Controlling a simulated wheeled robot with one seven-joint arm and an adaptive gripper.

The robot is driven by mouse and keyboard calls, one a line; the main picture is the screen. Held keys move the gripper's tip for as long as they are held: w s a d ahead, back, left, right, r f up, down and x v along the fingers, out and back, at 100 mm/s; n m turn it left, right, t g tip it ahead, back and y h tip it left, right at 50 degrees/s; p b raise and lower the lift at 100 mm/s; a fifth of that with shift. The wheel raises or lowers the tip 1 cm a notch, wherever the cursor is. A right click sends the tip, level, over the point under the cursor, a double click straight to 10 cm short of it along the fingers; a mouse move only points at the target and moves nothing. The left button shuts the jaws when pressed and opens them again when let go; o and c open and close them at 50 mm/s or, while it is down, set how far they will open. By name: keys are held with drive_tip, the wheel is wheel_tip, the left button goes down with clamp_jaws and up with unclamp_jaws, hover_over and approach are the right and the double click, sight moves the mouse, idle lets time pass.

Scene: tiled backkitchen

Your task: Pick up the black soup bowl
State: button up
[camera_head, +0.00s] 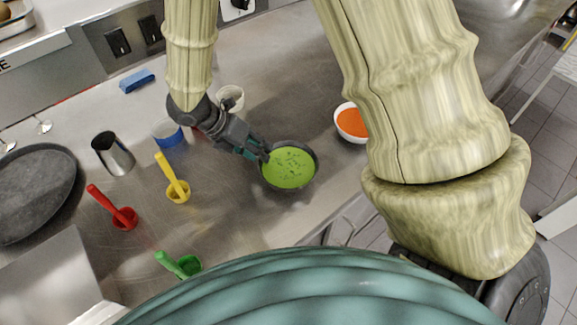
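The black soup bowl (316,171) holds green soup with dark flecks. It stands upright on the steel counter in the middle of the head view. My gripper (262,152) reaches down from the upper left to the bowl's upper-left rim. Its fingertips are at or over that rim, and I cannot tell whether they touch it. The fingers are small and overlap in this view, so whether they are open or shut is unclear.
A white bowl of orange soup (351,122) stands right of the black bowl, partly behind my arm. Yellow (178,191), red (124,218) and green (189,265) cups with handles, a metal cup (113,153) and a dark pan (35,190) lie left. The counter below the bowl is clear.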

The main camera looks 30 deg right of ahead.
drive_tip(key=shift+w+d+f, duration=0.1)
drive_tip(key=shift+d+f, duration=0.2)
drive_tip(key=shift+f, duration=0.25)
drive_tip(key=shift+s+d+f, duration=0.25)
drive_tip(key=shift+d+f, duration=0.05)
drive_tip(key=shift+f, duration=0.1)
drive_tip(key=shift+w, duration=0.1)
clamp_jaws()
